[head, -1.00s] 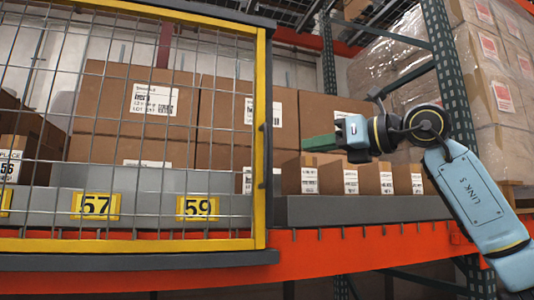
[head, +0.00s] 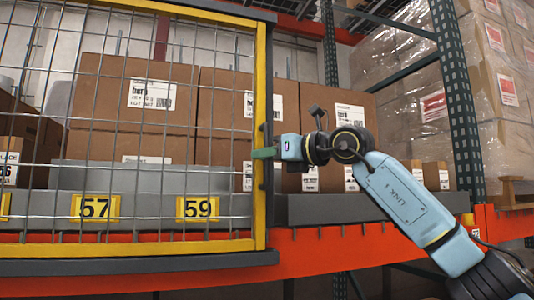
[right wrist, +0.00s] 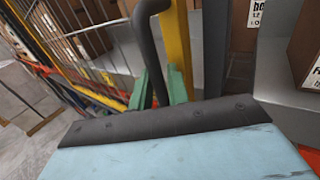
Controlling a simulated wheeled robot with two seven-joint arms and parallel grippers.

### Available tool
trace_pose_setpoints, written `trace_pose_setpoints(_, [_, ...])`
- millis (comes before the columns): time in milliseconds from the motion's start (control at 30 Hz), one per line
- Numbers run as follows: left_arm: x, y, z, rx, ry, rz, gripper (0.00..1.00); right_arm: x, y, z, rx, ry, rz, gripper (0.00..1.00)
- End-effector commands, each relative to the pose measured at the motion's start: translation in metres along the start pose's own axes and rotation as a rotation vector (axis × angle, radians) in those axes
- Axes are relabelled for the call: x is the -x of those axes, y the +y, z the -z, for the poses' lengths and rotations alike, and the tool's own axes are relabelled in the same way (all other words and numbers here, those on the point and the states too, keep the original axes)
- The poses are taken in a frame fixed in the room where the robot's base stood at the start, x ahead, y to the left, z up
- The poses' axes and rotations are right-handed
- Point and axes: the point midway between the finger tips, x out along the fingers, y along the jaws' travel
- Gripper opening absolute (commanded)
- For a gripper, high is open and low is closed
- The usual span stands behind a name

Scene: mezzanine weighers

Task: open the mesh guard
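The mesh guard (head: 261,200) is a grey wire grid in a yellow frame with dark rails, standing across the left of the shelf in the head view. It looks shut, flat across the shelf front. A dark bar handle (right wrist: 146,45) stands out from its right upright. My right gripper (head: 266,153) is at this upright in the head view. In the right wrist view, its green fingers (right wrist: 159,88) are apart, one on each side of the handle. I see no clear grip on it. My left gripper is not in view.
Behind the mesh are large cartons (head: 130,95) and a grey bin front (head: 150,195) with yellow labels 57 and 59. Small cartons (head: 331,178) stand to the right of the guard. An orange beam (head: 340,245) runs below. A green rack post (head: 455,90) and wrapped pallets are at right.

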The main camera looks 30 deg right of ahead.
Motion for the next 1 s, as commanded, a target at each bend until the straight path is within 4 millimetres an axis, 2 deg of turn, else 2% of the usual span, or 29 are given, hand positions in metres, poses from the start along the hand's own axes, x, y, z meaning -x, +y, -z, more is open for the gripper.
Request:
trace_pose_setpoints(67, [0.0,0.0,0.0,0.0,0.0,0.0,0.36,0.0,0.0,0.0,0.0,0.0,0.0,0.17])
trace_pose_setpoints(200, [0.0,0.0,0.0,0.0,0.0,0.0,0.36,0.0,0.0,0.0,0.0,0.0,0.0,0.0])
trace_pose_setpoints(500, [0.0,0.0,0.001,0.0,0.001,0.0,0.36,0.0,0.0,0.0,-0.001,0.0,0.0,0.0])
trace_pose_setpoints(667, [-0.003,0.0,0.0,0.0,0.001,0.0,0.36,-0.005,0.009,0.0,0.0,-0.001,-0.004,0.0])
trace_pose_setpoints(867, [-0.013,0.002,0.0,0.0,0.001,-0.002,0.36,-0.027,0.045,0.002,0.003,-0.001,-0.013,0.0])
trace_pose_setpoints(1000, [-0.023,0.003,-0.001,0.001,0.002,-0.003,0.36,-0.049,0.082,0.003,0.004,0.0,-0.014,0.0])
